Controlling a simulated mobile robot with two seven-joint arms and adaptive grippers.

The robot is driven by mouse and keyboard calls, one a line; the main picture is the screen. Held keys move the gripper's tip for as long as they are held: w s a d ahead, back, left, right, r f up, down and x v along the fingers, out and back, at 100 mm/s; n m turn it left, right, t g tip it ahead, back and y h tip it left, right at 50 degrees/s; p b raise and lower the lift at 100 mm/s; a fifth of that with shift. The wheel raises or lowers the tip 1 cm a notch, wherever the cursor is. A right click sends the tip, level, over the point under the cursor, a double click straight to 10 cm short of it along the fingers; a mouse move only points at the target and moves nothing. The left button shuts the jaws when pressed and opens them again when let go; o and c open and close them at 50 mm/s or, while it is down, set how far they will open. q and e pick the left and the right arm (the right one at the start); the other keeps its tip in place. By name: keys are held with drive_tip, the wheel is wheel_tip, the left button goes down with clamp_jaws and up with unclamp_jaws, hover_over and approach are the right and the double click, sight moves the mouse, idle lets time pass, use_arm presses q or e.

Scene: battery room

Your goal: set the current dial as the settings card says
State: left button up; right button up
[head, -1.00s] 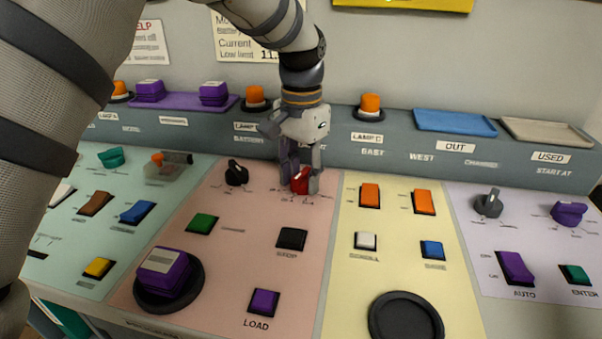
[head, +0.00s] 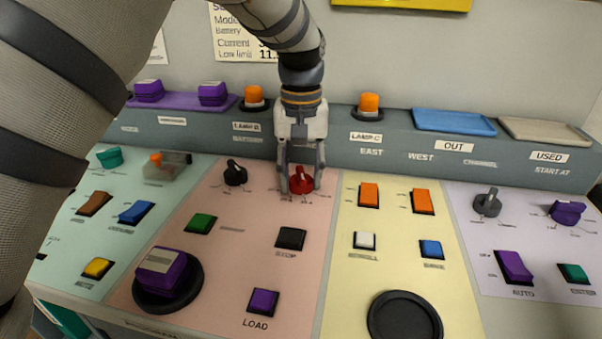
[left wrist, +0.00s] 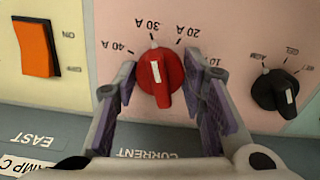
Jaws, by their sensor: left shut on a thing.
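The red current dial (head: 301,181) is on the pink panel; it also shows in the left wrist view (left wrist: 161,80). My left gripper (head: 301,188) is over it, pointing down, with its fingers on both sides, shut on it. In the left wrist view, upside down, the scale reads 40 A, 30 A, 20 A and a partly covered 10. The dial's white mark faces about 30 A. The settings card (head: 233,42) is on the wall; its Current value seems to start with 3, the rest hidden by my arm. My right gripper is not in view.
A black dial (head: 235,174) stands left of the red one. Orange switches (head: 369,195) are to the right. Green (head: 201,223) and black (head: 291,238) buttons lie nearer. An orange lamp (head: 369,104) and a blue tray (head: 454,122) stand on the ledge behind.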

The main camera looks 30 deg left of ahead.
sight(301, 173)
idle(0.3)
use_arm(q)
drive_tip(key=o, duration=1.2)
drive_tip(key=shift+c, duration=0.2)
wheel_tip(301, 173, up, 12)
